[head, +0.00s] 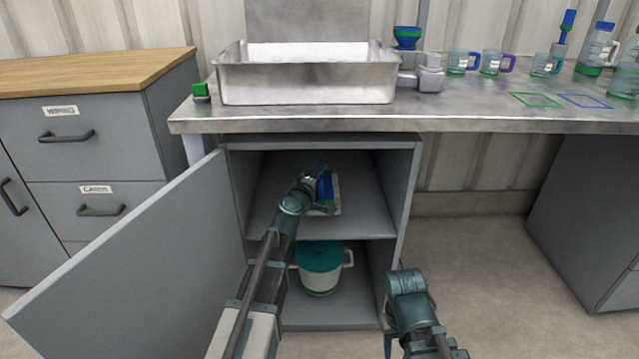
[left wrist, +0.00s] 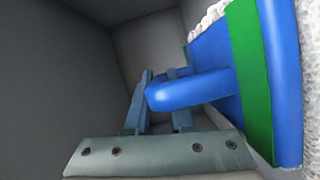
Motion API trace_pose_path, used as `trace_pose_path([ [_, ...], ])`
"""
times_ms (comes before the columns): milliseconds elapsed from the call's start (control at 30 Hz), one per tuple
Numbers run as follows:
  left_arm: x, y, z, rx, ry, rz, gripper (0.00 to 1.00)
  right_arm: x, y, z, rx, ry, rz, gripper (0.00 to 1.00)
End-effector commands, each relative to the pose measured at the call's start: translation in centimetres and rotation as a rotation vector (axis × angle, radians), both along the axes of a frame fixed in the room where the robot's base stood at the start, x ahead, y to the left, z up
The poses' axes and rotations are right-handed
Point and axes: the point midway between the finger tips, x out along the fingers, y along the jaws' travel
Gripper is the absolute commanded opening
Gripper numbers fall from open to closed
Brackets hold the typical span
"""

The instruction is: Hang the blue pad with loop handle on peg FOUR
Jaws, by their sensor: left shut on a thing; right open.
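The blue pad (head: 325,188) is inside the open cabinet, on or just above the upper shelf. In the left wrist view the blue pad (left wrist: 212,50) has a green band, white fuzzy faces and a blue loop handle (left wrist: 190,90). My left gripper (head: 309,181) reaches into the cabinet; its fingers (left wrist: 155,105) are shut on the loop handle. Whether the pad touches the shelf is unclear. My right gripper (head: 388,343) is low in front of the cabinet's right side, open and mostly hidden by its wrist. I see no peg marked FOUR.
The cabinet door (head: 120,270) stands open at left. A white pot with a teal lid (head: 320,257) sits on the lower shelf. Above, the metal counter (head: 480,115) carries a steel basin (head: 305,85), several mugs and bottles, and green and blue outlines. The floor at right is clear.

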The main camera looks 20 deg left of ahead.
Motion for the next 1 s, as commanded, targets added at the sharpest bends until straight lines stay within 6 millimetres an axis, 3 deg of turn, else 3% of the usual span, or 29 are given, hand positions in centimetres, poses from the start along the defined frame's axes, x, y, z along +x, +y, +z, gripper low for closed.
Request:
trace_pose_path([
  [367,-0.2,0.6,-3.6,-0.001,0.000,0.000,0.00,0.0,0.0,-3.6,0.001,-0.002,0.000,0.50],
  [800,-0.2,0.7,-3.9,-0.001,0.000,-0.001,0.00,0.0,0.0,-4.0,0.001,-0.003,0.000,0.50],
  [833,-0.2,0.7,-3.8,-0.001,0.000,-0.001,0.25,0.1,0.0,-3.8,0.001,-0.003,0.000,0.50],
  [1000,-0.2,0.7,-3.8,-0.001,0.000,-0.001,0.52,0.0,0.0,-3.8,0.001,-0.003,0.000,0.50],
])
